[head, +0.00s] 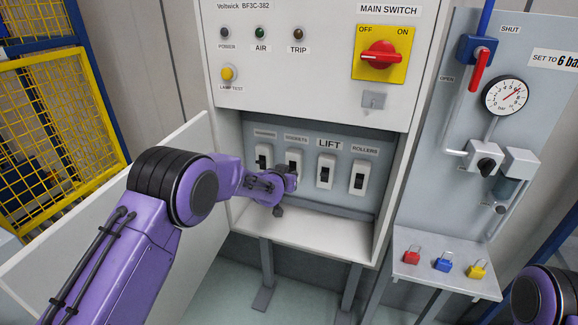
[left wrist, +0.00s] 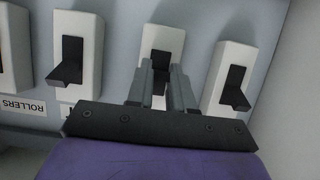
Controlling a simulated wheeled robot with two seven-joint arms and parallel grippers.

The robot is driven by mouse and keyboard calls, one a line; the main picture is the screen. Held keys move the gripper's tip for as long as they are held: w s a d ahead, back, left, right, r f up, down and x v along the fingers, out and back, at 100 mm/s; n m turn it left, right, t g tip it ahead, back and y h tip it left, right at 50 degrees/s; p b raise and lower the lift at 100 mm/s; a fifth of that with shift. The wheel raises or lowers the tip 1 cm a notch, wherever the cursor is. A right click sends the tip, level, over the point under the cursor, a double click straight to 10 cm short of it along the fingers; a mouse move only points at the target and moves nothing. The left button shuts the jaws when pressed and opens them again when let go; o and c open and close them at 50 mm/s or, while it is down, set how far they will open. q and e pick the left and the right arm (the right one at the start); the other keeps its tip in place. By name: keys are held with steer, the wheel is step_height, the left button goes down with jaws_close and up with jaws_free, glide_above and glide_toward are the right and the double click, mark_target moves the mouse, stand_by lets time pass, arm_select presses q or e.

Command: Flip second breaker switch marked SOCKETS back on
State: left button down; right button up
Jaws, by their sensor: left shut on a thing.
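The row of breaker switches sits in the open lower bay of the cabinet. The SOCKETS breaker (head: 293,157), second from the left, is a white block with a black lever. Its label (head: 296,138) is small and blurred. My left gripper (head: 291,178) reaches in from the left in front of it and covers its lower part. In the left wrist view, which is upside down, the gripper fingers (left wrist: 162,88) are closed around the black lever (left wrist: 160,62) of that breaker (left wrist: 163,38). My right gripper is out of view; only part of my right arm shows at the lower right.
The first breaker (head: 263,157), LIFT breaker (head: 325,171) and ROLLERS breaker (head: 358,177) stand close beside it. The open cabinet door (head: 190,140) is behind my left arm. A red main switch (head: 380,56) is above. A gauge panel with padlocks (head: 443,264) stands right.

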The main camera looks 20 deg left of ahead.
mark_target(291, 170)
arm_select(q)
steer(key=r+g+p, duration=0.1)
steer(key=p, duration=0.1)
steer(key=r+g+p, duration=0.1)
steer(key=g+p, duration=0.1)
steer(key=shift+w+r+g, duration=0.1)
steer(key=shift+w+g, duration=0.1)
steer(key=shift+g, duration=0.1)
steer(key=shift+w+r+g+p, duration=0.2)
steer(key=shift+g+p, duration=0.25)
steer(key=shift+g, duration=0.25)
steer(key=shift+r+g, duration=0.15)
steer(key=shift+g, duration=0.55)
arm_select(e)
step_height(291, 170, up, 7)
arm_select(q)
steer(key=shift+w, duration=0.1)
steer(key=c, duration=1)
jaws_free()
steer(key=b+v, duration=0.2)
steer(key=v, duration=0.8)
steer(key=shift+r, duration=0.3)
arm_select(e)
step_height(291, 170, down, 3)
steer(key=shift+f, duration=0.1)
